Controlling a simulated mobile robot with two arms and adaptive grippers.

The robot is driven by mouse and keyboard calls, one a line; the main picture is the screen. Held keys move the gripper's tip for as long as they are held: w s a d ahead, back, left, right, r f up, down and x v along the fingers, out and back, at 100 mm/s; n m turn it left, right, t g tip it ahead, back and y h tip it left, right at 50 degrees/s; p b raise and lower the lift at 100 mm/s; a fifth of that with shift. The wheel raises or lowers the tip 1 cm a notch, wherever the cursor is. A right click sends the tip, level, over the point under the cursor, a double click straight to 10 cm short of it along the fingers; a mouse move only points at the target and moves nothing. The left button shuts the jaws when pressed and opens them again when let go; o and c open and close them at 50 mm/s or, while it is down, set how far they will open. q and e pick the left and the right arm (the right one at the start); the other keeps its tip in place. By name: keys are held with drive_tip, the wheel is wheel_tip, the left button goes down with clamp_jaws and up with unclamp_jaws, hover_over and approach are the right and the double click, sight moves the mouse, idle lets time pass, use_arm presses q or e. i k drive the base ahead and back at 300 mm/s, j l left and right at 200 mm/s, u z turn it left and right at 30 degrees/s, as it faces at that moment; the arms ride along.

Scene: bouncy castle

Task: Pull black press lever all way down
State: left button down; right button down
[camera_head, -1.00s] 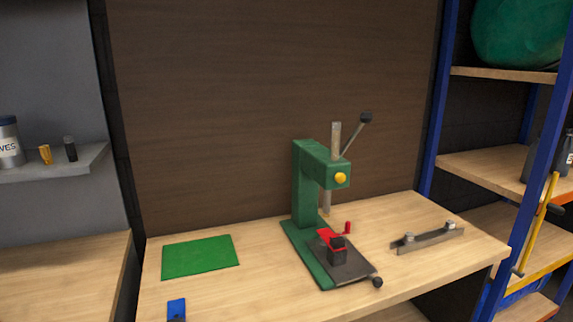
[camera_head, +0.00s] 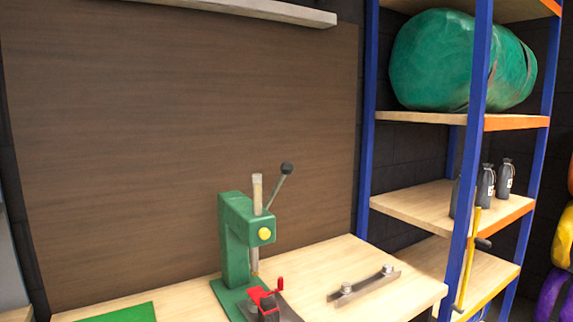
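The green press (camera_head: 234,240) stands on the wooden workbench in the head view. Its lever (camera_head: 278,185) has a grey rod and a black ball knob (camera_head: 287,168), and points up and to the right from the press head. A yellow round cap (camera_head: 264,234) sits on the front of the head, and the pale vertical ram (camera_head: 257,194) sticks up above it. A red clamp (camera_head: 264,296) with a dark block is on the press base. Neither of my grippers is in view.
The wooden workbench (camera_head: 345,262) carries a metal bar with two bolts (camera_head: 364,284) right of the press and a green mat (camera_head: 125,313) at left. A blue-posted shelf rack (camera_head: 480,122) with dark bottles (camera_head: 486,187) and a green bundle (camera_head: 450,60) stands at right.

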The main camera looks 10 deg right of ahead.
sight(288, 167)
drive_tip(key=i+l+u, duration=0.1)
drive_tip(key=l, duration=0.3)
drive_tip(key=i+l+u, duration=0.1)
drive_tip(key=l, duration=0.25)
drive_tip(key=i+l+u, duration=0.15)
drive_tip(key=l, duration=0.3)
drive_tip(key=i+l+u, duration=0.1)
drive_tip(key=l, duration=0.3)
drive_tip(key=i+l+u, duration=0.1)
drive_tip(key=l, duration=0.35)
drive_tip(key=i, duration=0.1)
